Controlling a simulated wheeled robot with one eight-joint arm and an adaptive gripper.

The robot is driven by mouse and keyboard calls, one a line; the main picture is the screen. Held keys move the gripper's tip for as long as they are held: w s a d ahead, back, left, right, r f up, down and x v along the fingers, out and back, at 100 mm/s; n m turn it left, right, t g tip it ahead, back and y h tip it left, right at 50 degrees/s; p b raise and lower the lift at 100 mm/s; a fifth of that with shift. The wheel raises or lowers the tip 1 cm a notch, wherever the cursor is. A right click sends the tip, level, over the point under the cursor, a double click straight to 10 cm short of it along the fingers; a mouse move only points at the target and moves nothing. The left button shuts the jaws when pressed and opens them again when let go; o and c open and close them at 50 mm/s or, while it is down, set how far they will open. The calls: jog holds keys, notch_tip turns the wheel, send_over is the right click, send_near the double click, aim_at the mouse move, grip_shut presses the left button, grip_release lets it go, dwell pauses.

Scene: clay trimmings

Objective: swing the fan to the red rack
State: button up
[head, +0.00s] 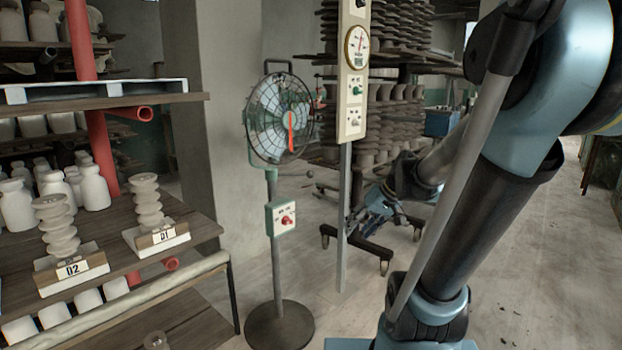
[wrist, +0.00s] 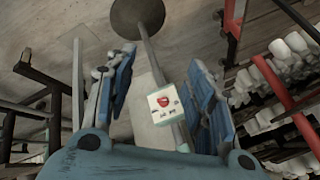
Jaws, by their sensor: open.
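The fan (head: 280,118) stands left of centre in the head view, with a round wire cage, an orange strip at its front, a pole and a dark round base (head: 279,325). The cage faces towards me and a little right. A small box with a red knob (head: 283,218) is on the pole; it also shows in the wrist view (wrist: 163,102). My gripper (head: 372,208) is open and empty, right of the pole and apart from it. In the wrist view the pole appears between the open fingers (wrist: 163,75), beyond them. The red rack (head: 95,130) is at the left, with red posts.
A cream panel (head: 354,75) with a gauge and knobs stands on a grey post between the fan and my arm. Shelves of stacked clay pieces (head: 385,120) are behind it. White bottles and spools labelled D1 and D2 (head: 74,268) fill the left shelves. Floor at the right is open.

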jog(key=w+a+r+n+t+y, duration=0.1)
jog(key=w+a+r+y, duration=0.15)
jog(key=w, duration=0.65)
jog(key=w+a+r+n+t+y, duration=0.1)
jog(key=w+a+r+n+y, duration=0.15)
jog(key=w, duration=0.55)
jog(key=t+y, duration=0.4)
jog(key=y, duration=0.1)
send_near(312, 174)
jog(key=shift+n, duration=0.45)
jog(key=x, duration=1.1)
jog(key=shift+w+f, duration=0.35)
jog(key=shift+w, duration=0.05)
grip_shut()
jog(key=shift+d, duration=0.35)
